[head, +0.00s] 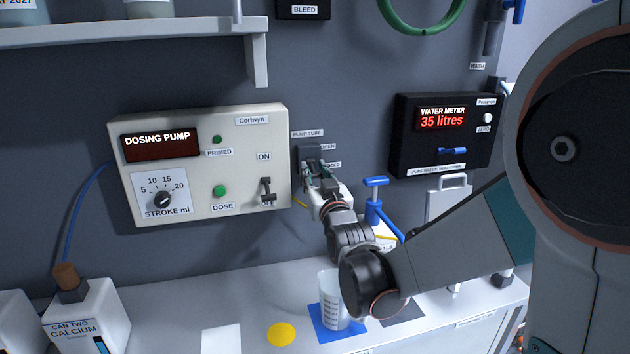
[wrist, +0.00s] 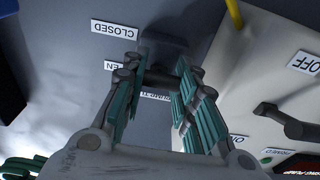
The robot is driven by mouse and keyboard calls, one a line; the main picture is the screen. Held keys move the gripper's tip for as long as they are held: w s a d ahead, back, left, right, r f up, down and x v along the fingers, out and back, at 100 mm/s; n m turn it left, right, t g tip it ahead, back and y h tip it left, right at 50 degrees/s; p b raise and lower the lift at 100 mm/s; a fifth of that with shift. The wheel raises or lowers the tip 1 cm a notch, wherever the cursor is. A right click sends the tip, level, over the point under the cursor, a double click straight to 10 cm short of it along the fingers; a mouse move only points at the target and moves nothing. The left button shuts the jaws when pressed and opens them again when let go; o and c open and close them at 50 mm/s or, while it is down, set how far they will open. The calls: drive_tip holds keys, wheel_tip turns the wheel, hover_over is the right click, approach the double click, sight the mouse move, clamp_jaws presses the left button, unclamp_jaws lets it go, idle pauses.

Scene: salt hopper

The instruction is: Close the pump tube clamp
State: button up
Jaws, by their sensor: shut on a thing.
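The pump tube clamp (head: 309,152) is a dark block on the grey wall, right of the dosing pump, under a PUMP TUBE label. My gripper (head: 314,174) is at the clamp's lower part. In the wrist view, my gripper's teal fingers (wrist: 155,88) are shut on the clamp's dark lever (wrist: 160,77), which lies between the fingertips. The picture there is turned over. The CLOSED label (wrist: 115,29) shows whole and the OPEN label (wrist: 110,66) is partly covered by a finger. The lever's exact position against the labels is hard to tell.
The dosing pump (head: 205,162) with its switch is close on the left. The black water meter (head: 448,135) is on the right. A blue-handled valve (head: 375,195) stands just right of my gripper. A clear beaker (head: 333,300) is on the bench below.

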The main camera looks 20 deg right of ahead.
drive_tip(key=shift+f+t, duration=0.1)
drive_tip(key=shift+t, duration=0.2)
drive_tip(key=o, duration=1.1)
drive_tip(key=s, duration=0.4)
drive_tip(key=s+f, duration=0.1)
drive_tip(key=s, duration=0.3)
drive_tip(key=s+f, duration=0.1)
drive_tip(key=s, duration=0.3)
